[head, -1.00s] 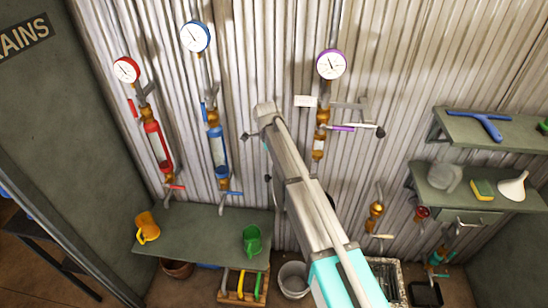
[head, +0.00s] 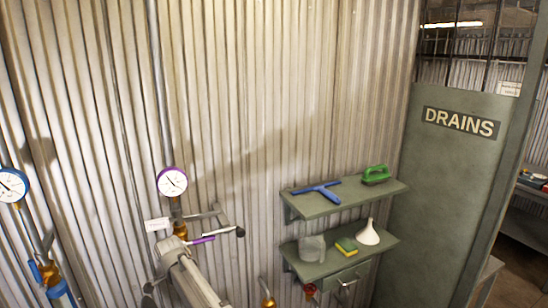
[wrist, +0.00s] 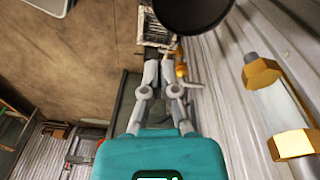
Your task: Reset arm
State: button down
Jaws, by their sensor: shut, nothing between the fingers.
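My gripper (wrist: 162,72) shows in the wrist view, its two grey fingers close together beyond the teal housing. It is shut with nothing held. It points past a corrugated wall on the right, with the floor beyond the fingertips. In the head view a grey length of my arm reaches up from the bottom edge, left of centre, in front of the wall near the purple-rimmed gauge (head: 172,182). My fingertips cannot be made out in the head view.
A sight glass with brass fittings (wrist: 280,105) stands close on the wrist view's right. A blue-rimmed gauge (head: 12,185) is at far left. Shelves (head: 350,200) with a blue squeegee (head: 318,190), green brush (head: 376,174), jug (head: 312,248), sponge (head: 346,246) and funnel (head: 368,233) stand right.

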jog(key=s+d+f+n+b, duration=0.2)
jog(key=s+d+n, duration=0.1)
jog(key=d, duration=1.2)
jog(key=s+d+f+n+b, duration=0.2)
jog(key=s+d+f+n, duration=0.1)
jog(key=d, duration=1.2)
jog(key=s+d+f+n+y+b, duration=0.1)
jog(key=s+d, duration=0.5)
jog(key=d, duration=0.9)
jog(key=f+n+b, duration=0.1)
jog(key=n+b, duration=0.1)
jog(key=n, duration=0.1)
jog(key=shift+s+d+f, duration=0.15)
jog(key=shift+d+f, duration=0.1)
jog(key=shift+d, duration=0.15)
